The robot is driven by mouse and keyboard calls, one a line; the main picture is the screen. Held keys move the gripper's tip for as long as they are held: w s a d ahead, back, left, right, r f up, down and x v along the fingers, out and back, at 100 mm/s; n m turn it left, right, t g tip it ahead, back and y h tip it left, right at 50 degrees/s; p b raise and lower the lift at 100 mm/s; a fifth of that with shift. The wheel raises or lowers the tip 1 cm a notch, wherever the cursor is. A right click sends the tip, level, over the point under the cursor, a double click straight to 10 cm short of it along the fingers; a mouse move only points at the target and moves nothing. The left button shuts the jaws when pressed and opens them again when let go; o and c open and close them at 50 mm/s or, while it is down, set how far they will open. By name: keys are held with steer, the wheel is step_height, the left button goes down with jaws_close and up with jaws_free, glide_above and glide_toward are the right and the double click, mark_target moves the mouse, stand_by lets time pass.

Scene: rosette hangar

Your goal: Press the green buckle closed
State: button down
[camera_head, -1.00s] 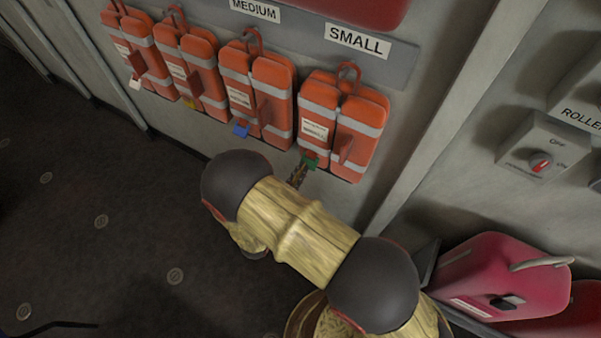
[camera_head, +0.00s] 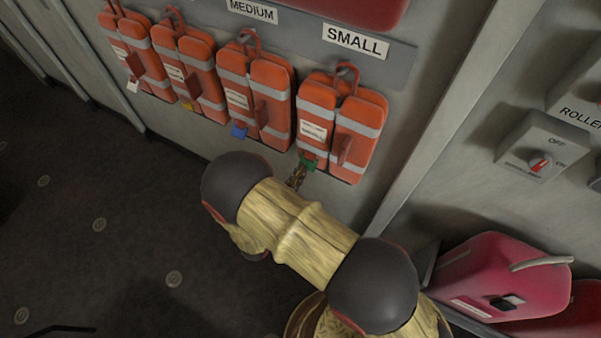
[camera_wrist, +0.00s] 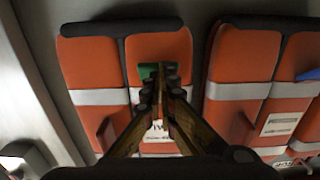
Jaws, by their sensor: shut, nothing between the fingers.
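The green buckle (camera_head: 308,164) hangs at the lower edge of the orange life vest (camera_head: 341,128) under the SMALL label, at its left half. In the wrist view the green buckle (camera_wrist: 150,70) shows at the top of the vest's right half (camera_wrist: 160,52), partly hidden behind my fingertips. My gripper (camera_wrist: 161,72) is shut and empty, its tips in line with the buckle. In the head view my gripper (camera_head: 297,176) is just below and left of the buckle, mostly hidden behind my arm. I cannot tell whether the tips touch the buckle or whether it is closed.
More orange vests hang to the left, with a blue tag (camera_head: 239,131), a yellow tag (camera_head: 188,105) and a white tag (camera_head: 133,86). A wall post (camera_head: 440,122) stands right of the vest. A red container (camera_head: 505,275) and a switch box (camera_head: 541,147) are further right.

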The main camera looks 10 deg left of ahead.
steer(key=shift+w+d, duration=0.15)
steer(key=shift+w, duration=0.25)
steer(key=shift+f, duration=0.25)
steer(key=shift+w+d, duration=0.2)
steer(key=shift+w, duration=0.35)
stand_by(0.5)
steer(key=shift+f, duration=0.15)
steer(key=shift+w, duration=0.15)
stand_by(0.6)
steer(key=v, duration=0.9)
stand_by(0.8)
stand_by(0.8)
